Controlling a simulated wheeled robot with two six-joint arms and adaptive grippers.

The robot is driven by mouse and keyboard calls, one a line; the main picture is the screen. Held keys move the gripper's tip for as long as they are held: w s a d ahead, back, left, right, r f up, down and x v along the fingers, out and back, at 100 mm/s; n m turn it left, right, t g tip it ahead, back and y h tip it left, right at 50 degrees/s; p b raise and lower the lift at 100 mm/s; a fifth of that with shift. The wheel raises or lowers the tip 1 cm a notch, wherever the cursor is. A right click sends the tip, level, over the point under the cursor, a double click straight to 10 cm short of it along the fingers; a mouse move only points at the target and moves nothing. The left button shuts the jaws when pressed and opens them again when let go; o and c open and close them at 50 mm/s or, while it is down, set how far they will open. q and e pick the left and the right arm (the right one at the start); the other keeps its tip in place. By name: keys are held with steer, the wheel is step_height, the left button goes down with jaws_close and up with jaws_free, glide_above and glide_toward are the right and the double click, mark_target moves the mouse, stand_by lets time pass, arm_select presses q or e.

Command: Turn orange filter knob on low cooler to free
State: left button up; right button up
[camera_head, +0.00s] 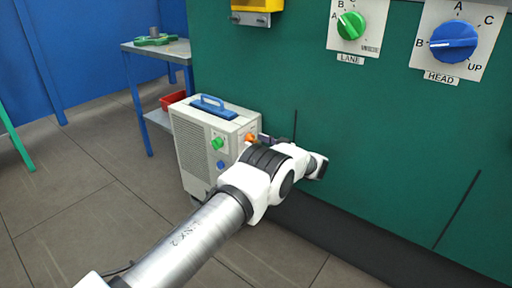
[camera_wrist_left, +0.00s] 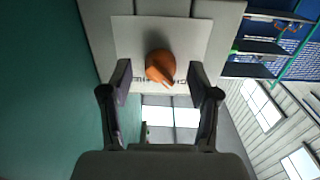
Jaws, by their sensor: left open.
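The low cooler (camera_head: 204,150) is a pale box standing on the floor against the green cabinet. Its orange filter knob (camera_head: 250,137) shows at the upper right of its front, partly hidden by my left gripper (camera_head: 262,139). In the left wrist view the orange knob (camera_wrist_left: 158,62) sits on a white plate (camera_wrist_left: 125,35), its pointer towards the lower right. Small dark labels flank it, too small to read. My left gripper (camera_wrist_left: 160,76) is open, one fingertip on each side of the knob, with gaps visible. My right gripper is not in view.
The cooler also has a green knob (camera_head: 217,143), a blue knob (camera_head: 221,165) and a blue handle (camera_head: 212,106) on top. The green cabinet (camera_head: 360,140) carries LANE (camera_head: 351,26) and HEAD (camera_head: 454,41) dials. A side table (camera_head: 160,48) stands behind.

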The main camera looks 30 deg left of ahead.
arm_select(q)
steer(key=shift+a, duration=0.45)
steer(key=c, duration=1.2)
steer(key=shift+o, duration=0.2)
steer(key=shift+r+m, duration=0.1)
steer(key=shift+m, duration=0.4)
steer(key=shift+r+m+p, duration=0.1)
steer(key=shift+m+p, duration=0.65)
steer(key=shift+m, duration=7.75)
steer(key=o, duration=1.2)
steer(key=shift+a, duration=0.1)
steer(key=shift+c, duration=0.2)
steer(key=shift+s, duration=0.1)
